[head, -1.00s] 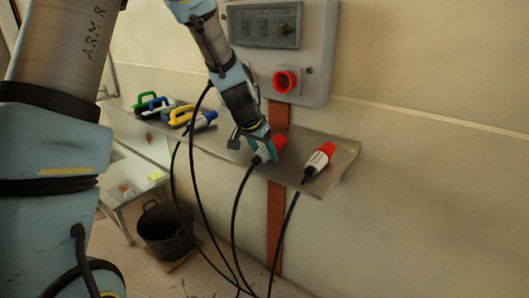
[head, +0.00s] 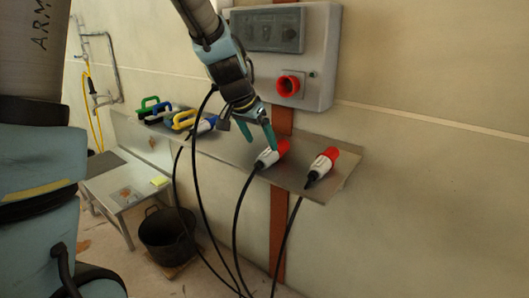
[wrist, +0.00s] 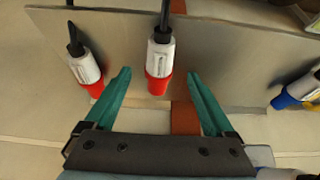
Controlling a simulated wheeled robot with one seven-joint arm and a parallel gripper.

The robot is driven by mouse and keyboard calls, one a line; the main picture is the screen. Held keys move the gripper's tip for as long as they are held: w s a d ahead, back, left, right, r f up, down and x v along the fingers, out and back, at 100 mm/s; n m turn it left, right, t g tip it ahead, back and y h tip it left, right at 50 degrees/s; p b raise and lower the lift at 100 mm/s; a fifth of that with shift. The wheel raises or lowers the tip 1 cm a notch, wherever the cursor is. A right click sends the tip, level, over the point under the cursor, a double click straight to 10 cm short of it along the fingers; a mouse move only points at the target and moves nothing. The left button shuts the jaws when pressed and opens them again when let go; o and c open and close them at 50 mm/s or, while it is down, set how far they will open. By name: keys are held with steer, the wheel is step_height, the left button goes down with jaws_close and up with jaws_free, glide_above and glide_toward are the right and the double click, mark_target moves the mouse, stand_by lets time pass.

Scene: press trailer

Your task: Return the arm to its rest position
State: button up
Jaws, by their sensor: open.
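My gripper (head: 260,130) is open, with teal fingers, above the metal shelf (head: 230,148) on the wall. It also shows in the wrist view (wrist: 158,100), with its fingers apart and nothing gripped. A red and white plug (head: 271,154) lies on the shelf just below the fingertips; in the wrist view this plug (wrist: 160,60) sits between and beyond the fingers. A second red and white plug (head: 322,166) lies farther right on the shelf. My arm reaches down to the shelf from the top of the head view.
A grey wall box (head: 320,60) with a red socket (head: 289,85) is close to the gripper, above the shelf. Blue, yellow and green plugs or clamps (head: 185,120) lie at the shelf's left. Black cables hang below. A black bucket (head: 168,232) and a low table (head: 115,188) stand beneath.

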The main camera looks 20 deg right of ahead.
steer(key=s+a+f+n+y, duration=0.1)
steer(key=s+a+f+n, duration=0.1)
steer(key=a, duration=0.9)
steer(key=s+a+f+n+y, duration=0.1)
steer(key=a+n, duration=0.4)
steer(key=a, duration=0.6)
steer(key=s+a+f+n+g+y, duration=0.1)
steer(key=s+a+n, duration=0.3)
steer(key=a, duration=0.7)
steer(key=shift+s+a+f+y, duration=0.15)
steer(key=shift+s+f+y, duration=0.6)
steer(key=shift+f+y, duration=0.05)
